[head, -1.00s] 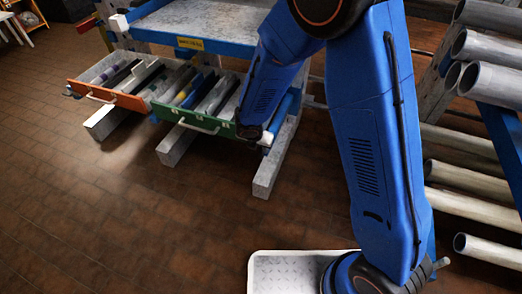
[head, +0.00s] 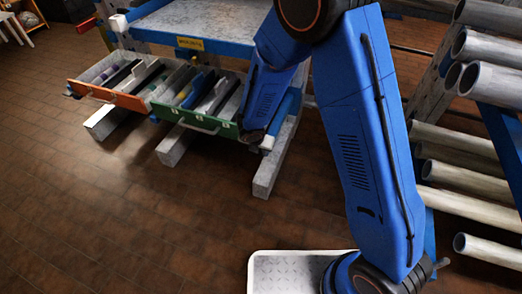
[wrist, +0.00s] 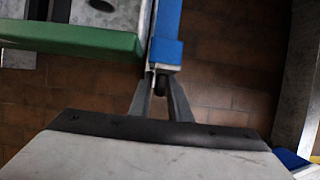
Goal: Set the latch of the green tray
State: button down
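The green tray (head: 190,121) is pulled out below the bench in the head view, with long items in it and a pale handle on its front. Its green edge (wrist: 75,42) fills the upper left of the wrist view. My gripper (wrist: 160,88) has its two grey fingers pointing at the end of a blue rail (wrist: 167,35), just right of the tray's corner. A small dark part, perhaps the latch, shows between the fingers. I cannot tell whether they touch it. In the head view my arm hides the fingers and the latch area.
An orange tray (head: 108,96) is also pulled out, left of the green one. The bench top (head: 200,22) overhangs both. Pale beams (head: 274,160) stick out below. Pipes (head: 485,82) are racked at the right. The brown floor in front is clear.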

jog(key=shift+a+h, duration=0.1)
jog(key=shift+h, duration=0.2)
jog(key=shift+a+n+g+h, duration=0.1)
jog(key=shift+n+g+h, duration=0.2)
jog(key=shift+g+h, duration=0.3)
jog(key=h, duration=0.3)
jog(key=n+g+h, duration=0.1)
jog(key=h, duration=0.2)
jog(key=n+g+h, duration=0.1)
jog(key=h, duration=0.1)
jog(key=shift+w+a+f+h, duration=0.15)
jog(key=shift+a+f+h, duration=0.15)
jog(key=shift+h, duration=0.1)
jog(key=c, duration=1.8)
grip_release()
jog(key=shift+r, duration=0.1)
